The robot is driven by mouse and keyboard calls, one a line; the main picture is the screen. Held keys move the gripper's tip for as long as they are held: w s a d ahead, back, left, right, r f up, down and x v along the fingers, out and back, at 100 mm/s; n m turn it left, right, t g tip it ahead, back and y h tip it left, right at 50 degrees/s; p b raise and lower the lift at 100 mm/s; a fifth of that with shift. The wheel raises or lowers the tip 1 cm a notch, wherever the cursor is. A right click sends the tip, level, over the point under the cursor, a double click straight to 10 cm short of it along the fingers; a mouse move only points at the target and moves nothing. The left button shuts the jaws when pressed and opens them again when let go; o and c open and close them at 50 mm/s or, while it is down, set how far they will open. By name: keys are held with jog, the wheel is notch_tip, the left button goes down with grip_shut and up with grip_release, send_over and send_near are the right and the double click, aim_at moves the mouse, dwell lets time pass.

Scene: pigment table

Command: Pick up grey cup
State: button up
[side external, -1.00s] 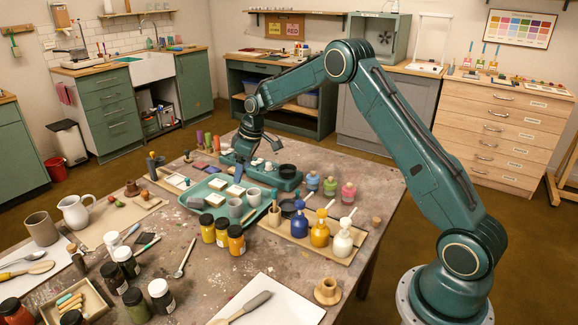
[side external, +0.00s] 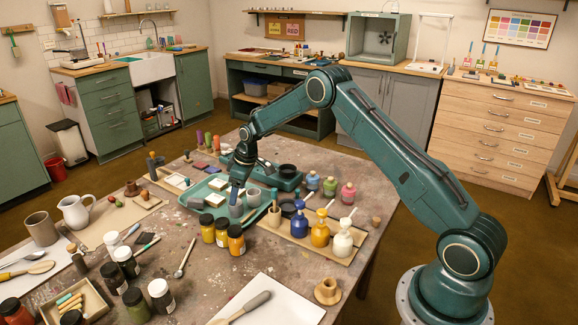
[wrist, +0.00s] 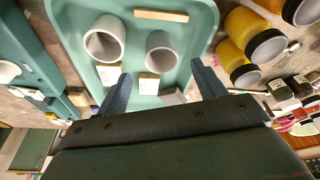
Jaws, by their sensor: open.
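Two grey cups stand upright on the green tray (side external: 203,186). In the wrist view the right-hand cup (wrist: 161,52) lies ahead of the gap between my fingertips, and the left-hand cup (wrist: 104,38) is off to the left. My gripper (side external: 236,190) is low over the tray by the front cup. Its fingers (wrist: 160,84) are spread in the wrist view, with no cup held. Exact contact cannot be told.
Several yellow jars (side external: 221,232) stand close in front of the tray, and also show in the wrist view (wrist: 232,62). Pale blocks (wrist: 148,85) lie around the cups. Paint bottles (side external: 320,230) stand to the right.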

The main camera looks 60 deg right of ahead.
aim_at(236, 208)
jog(key=shift+f, duration=0.3)
jog(key=shift+w, duration=0.1)
jog(key=shift+x, duration=2.6)
jog(key=shift+a, duration=0.15)
jog(key=c, duration=1.1)
